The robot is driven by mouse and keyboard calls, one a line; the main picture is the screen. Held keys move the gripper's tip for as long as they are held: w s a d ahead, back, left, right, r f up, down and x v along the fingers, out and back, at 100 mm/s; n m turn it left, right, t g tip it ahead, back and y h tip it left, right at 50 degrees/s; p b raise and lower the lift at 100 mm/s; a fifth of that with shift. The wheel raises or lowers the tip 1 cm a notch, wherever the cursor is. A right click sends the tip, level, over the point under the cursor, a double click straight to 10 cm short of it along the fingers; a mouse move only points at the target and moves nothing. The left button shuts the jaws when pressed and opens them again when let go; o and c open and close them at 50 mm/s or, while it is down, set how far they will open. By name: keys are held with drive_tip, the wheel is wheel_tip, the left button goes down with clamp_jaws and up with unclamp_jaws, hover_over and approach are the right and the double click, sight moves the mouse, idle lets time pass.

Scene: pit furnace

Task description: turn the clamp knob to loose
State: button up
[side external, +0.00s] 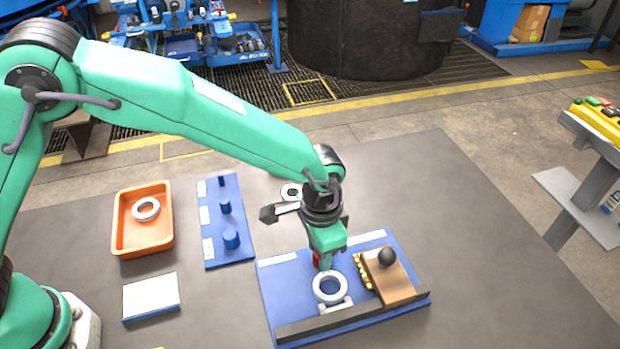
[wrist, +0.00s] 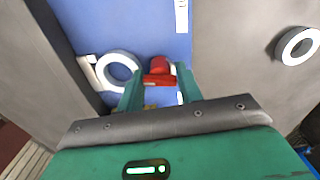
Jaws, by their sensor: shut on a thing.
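The red clamp knob (side external: 316,260) stands on the blue fixture board (side external: 280,285), behind a grey ring (side external: 316,288). My gripper (side external: 326,262) points down at it and largely hides it in the side view. In the wrist view, the red knob (wrist: 160,70) sits between the two green fingers of my gripper (wrist: 160,92), which are shut on it. The ring (wrist: 120,54) lies beside the left finger in that view. The knob's turn marking cannot be made out.
A brown block with a black ball handle (side external: 387,257) stands on the board's right. A dark rail (side external: 345,322) runs along its front. A loose ring (side external: 290,192) lies behind. An orange tray (side external: 143,245) and a blue peg board (side external: 225,250) stand left. The table's right side is clear.

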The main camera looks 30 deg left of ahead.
drive_tip(key=shift+r+n, duration=0.1)
drive_tip(key=shift+n, duration=0.9)
drive_tip(key=o, duration=0.7)
drive_tip(key=shift+r, duration=3.9)
